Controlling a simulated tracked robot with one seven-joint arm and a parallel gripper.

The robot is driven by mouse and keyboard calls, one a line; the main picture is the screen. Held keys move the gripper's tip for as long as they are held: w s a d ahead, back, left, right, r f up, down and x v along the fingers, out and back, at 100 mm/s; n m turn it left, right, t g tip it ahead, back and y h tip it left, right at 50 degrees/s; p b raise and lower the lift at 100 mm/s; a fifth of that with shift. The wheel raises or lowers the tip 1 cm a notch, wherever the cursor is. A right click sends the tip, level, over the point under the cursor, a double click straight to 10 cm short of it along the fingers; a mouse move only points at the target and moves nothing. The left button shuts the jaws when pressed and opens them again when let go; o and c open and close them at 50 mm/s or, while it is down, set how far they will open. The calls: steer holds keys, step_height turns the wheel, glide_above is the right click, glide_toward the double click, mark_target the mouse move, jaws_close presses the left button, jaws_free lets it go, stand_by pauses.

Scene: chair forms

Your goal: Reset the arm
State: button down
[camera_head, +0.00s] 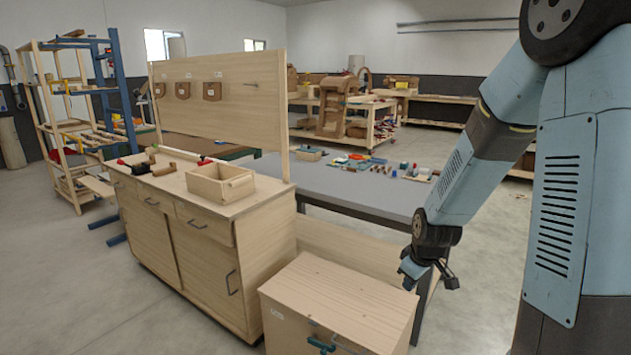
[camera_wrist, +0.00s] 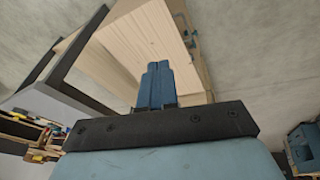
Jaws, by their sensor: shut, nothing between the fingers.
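My arm reaches down from the upper right in the head view. My gripper (camera_head: 428,276) hangs at its end, just off the right side of a low wooden chest (camera_head: 335,295) and above it in the picture. In the wrist view my gripper (camera_wrist: 157,68) shows as two blue fingers side by side, shut with nothing between them. The wooden chest top (camera_wrist: 130,50) lies beyond the fingertips there. I cannot tell the exact gap between the fingers and the chest.
A grey table (camera_head: 370,186) with small items stands behind the gripper. A wooden cabinet (camera_head: 195,225) with an open wooden box (camera_head: 220,185) on top stands at left. A wooden rack (camera_head: 60,120) is far left. Concrete floor (camera_head: 475,275) is bare between chest and arm.

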steer(key=s+r+m+h, duration=0.15)
steer(key=s+r, duration=0.25)
steer(key=r, duration=0.4)
steer(key=s+r+m+y, duration=0.1)
steer(key=s+r+m, duration=0.1)
steer(key=s+r, duration=0.45)
steer(key=s+r+m+t, duration=0.1)
steer(key=s+r+m, duration=0.3)
steer(key=s+r, duration=0.7)
steer(key=shift+s+a+t, duration=0.3)
steer(key=shift+s+t, duration=0.1)
steer(key=shift+s, duration=0.05)
steer(key=c, duration=1.8)
jaws_free()
